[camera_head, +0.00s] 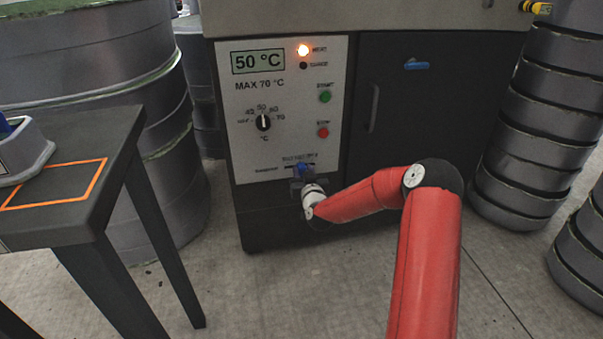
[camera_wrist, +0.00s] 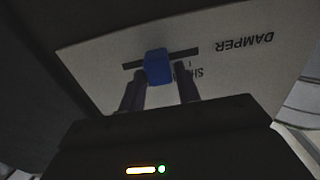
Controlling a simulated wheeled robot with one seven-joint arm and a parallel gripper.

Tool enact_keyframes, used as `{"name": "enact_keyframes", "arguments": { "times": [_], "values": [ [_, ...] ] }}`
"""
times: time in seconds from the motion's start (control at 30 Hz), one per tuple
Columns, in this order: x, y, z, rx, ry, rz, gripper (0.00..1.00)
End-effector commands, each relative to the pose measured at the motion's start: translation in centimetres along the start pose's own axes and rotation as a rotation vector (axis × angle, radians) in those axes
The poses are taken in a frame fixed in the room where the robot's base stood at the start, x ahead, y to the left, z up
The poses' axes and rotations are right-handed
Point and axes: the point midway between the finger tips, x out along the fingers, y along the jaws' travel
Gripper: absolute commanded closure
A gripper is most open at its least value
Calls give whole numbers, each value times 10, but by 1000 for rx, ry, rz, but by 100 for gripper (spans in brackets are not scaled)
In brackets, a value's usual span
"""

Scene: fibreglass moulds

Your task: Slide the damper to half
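The damper is a blue knob (camera_wrist: 158,67) on a dark straight slot (camera_wrist: 186,55) in the light panel of the oven. In the wrist view the knob sits near the middle of the slot, and the lettering "DAMPER" appears upside down to its right. My gripper (camera_wrist: 161,78) has one finger on each side of the knob, very close to it. I cannot tell whether the fingers press on it.
The oven's control panel (camera_head: 285,105) shows 50 °C, with a lit lamp, a dial and green and red buttons. A dark door (camera_head: 430,100) is to its right. A dark table (camera_head: 80,190) stands at the left. Stacked round moulds (camera_head: 530,150) stand at the right. The floor between is clear.

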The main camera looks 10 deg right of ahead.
Motion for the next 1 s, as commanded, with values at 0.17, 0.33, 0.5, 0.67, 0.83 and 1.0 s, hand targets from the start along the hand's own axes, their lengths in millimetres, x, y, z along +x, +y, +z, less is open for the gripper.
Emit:
{"name": "enact_keyframes", "arguments": {
  "times": [0.17, 0.33, 0.5, 0.67, 0.83, 1.0],
  "values": [
    [0, 0, 0, 0, 0, -1, 53],
    [0, 0, 0, 0, 0, -1, 53],
    [-12, -1, 0, -2, 0, -1, 53],
    [-40, -1, 0, -2, -1, -2, 53],
    [-66, 0, 0, -2, -1, -1, 53],
    [-77, 0, 0, 0, 1, 0, 53]
  ]
}}
